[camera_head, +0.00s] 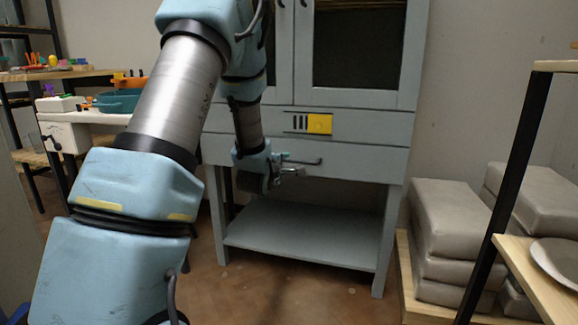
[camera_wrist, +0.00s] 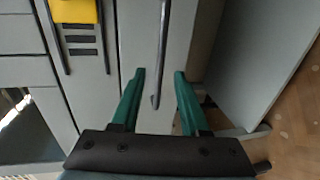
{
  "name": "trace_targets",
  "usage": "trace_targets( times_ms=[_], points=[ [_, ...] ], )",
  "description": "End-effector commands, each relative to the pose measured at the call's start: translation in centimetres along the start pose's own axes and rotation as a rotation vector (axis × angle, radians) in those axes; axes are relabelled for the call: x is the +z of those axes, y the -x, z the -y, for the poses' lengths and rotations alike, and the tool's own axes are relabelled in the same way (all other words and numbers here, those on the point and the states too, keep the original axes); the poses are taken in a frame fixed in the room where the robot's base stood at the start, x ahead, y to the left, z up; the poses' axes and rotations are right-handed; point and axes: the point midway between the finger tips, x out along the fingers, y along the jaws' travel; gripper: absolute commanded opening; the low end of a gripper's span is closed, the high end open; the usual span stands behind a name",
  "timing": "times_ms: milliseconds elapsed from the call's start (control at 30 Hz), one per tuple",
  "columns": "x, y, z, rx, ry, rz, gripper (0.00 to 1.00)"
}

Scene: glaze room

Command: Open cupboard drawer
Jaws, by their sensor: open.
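The cupboard (camera_head: 360,124) is grey-blue, with glass doors above, a panel with a yellow block, and a drawer (camera_head: 360,164) below it. The drawer looks closed. Its dark bar handle (camera_head: 308,161) shows to the right of my gripper (camera_head: 290,172) in the head view. In the wrist view, my gripper (camera_wrist: 160,76) has its two green fingers apart, and the handle (camera_wrist: 161,50) runs between them, nearer the left finger. I cannot tell whether a finger touches it. My arm hides the left part of the cupboard in the head view.
An open lower shelf (camera_head: 300,232) lies below the drawer. Stacked grey bags (camera_head: 455,235) stand on a pallet at the right, near a black-framed wooden rack (camera_head: 520,180). A worktable with a teal pan (camera_head: 118,101) is at the left. Floor in front of the cupboard is clear.

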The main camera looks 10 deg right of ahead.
Motion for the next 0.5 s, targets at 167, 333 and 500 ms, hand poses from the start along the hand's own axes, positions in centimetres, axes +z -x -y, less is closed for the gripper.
trace_targets(
  times_ms=[167,333,500],
  points=[
    [0.1,-3.3,0.2,0.001,-0.003,0.001,0.45],
    [0.0,-5.1,0.2,-0.001,-0.001,0.000,0.45],
    [0.0,-5.8,0.0,0.000,-0.002,0.000,0.45]
  ],
)
